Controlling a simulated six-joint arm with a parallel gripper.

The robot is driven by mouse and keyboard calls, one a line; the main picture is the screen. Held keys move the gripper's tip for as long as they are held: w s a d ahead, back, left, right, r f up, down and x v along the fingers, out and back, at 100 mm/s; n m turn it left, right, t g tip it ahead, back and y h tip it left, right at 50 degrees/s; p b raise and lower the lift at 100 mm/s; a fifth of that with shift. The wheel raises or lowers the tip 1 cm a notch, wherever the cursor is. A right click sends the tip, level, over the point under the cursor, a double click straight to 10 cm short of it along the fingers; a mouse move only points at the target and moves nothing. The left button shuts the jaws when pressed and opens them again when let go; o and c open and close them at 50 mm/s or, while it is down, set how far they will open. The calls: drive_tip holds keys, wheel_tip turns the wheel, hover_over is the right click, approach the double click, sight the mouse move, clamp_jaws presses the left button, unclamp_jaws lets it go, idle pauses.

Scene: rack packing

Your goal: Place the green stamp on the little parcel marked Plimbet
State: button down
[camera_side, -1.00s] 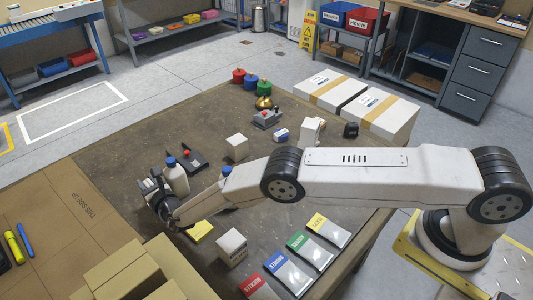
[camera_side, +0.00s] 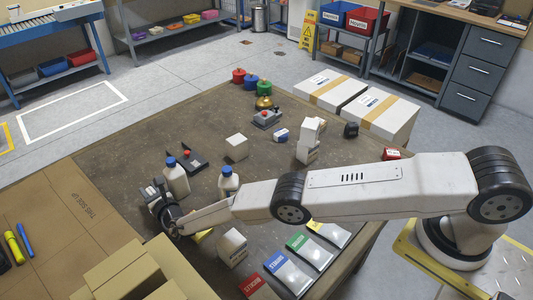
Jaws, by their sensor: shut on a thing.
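My gripper (camera_side: 172,228) is at the left of the table, low near the cardboard edge. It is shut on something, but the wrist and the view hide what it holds. A round green thing (camera_side: 264,88) stands at the back of the table beside a blue and a red one; I cannot tell if it is a stamp. Small white parcels stand on the table: one near the middle (camera_side: 237,147), one at the front (camera_side: 232,247), and two together at the right, an upper (camera_side: 311,129) and a lower (camera_side: 306,153). Their markings are too small to read.
Two white bottles with blue caps, a left one (camera_side: 177,180) and a right one (camera_side: 228,182), stand close to my wrist and forearm. Flat packets with coloured ends, one green (camera_side: 309,250), lie at the front. The table's middle is fairly clear.

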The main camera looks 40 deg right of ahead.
drive_tip(key=shift+f, duration=0.15)
drive_tip(key=shift+c, duration=2)
unclamp_jaws()
drive_tip(key=shift+s, duration=0.15)
drive_tip(key=shift+s, duration=1.35)
drive_tip(key=shift+r, duration=3.65)
drive_tip(key=shift+o, duration=0.4)
